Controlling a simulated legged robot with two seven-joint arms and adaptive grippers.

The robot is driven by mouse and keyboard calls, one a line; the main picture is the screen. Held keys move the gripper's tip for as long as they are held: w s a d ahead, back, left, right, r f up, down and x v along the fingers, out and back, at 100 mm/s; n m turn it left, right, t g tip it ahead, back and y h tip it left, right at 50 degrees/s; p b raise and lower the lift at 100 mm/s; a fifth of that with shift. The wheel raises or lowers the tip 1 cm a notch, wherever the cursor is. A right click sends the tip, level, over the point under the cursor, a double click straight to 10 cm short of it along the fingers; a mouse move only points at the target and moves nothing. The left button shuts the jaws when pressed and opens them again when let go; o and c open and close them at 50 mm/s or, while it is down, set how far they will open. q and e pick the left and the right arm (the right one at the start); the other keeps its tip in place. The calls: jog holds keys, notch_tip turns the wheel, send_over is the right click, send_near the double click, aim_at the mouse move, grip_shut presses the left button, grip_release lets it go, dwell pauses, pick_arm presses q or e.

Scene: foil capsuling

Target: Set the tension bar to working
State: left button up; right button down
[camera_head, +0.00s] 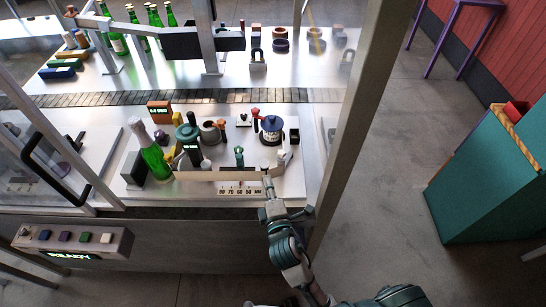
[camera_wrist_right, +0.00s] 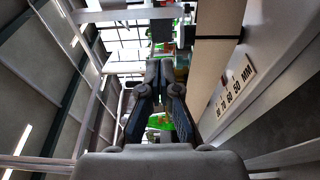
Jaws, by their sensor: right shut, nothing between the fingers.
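A long beige bar (camera_head: 215,175) lies along the front of the white work plate, above a millimetre scale (camera_head: 240,189). I cannot tell for certain that it is the tension bar. A pale lever-like piece (camera_head: 283,160) stands near its right end. My right gripper (camera_head: 268,180) is shut and empty at the right end of the bar; whether it touches is unclear. In the right wrist view the shut fingers (camera_wrist_right: 158,75) point ahead, with the beige bar (camera_wrist_right: 214,65) and the scale (camera_wrist_right: 235,87) to their right. My left gripper is not in view.
A green bottle (camera_head: 153,160) stands at the left of the plate. A blue-topped jar (camera_head: 271,131) and several small fixtures stand behind the bar. A metal post (camera_head: 362,110) rises at the right. A button panel (camera_head: 72,240) is at the front left.

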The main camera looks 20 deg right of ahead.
aim_at(262, 162)
jog(key=w, duration=1)
jog(key=shift+w+d+p, duration=0.1)
jog(key=shift+d+p, duration=0.25)
jog(key=shift+p, duration=0.05)
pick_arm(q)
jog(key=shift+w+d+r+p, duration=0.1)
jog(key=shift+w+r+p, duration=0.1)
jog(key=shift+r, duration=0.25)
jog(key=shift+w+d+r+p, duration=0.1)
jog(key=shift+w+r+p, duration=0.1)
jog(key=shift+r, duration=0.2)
pick_arm(e)
jog(key=d, duration=0.2)
jog(key=s+d, duration=0.1)
jog(key=shift+s+d+f, duration=0.1)
jog(key=shift+d+f, duration=0.1)
jog(key=shift+d, duration=0.2)
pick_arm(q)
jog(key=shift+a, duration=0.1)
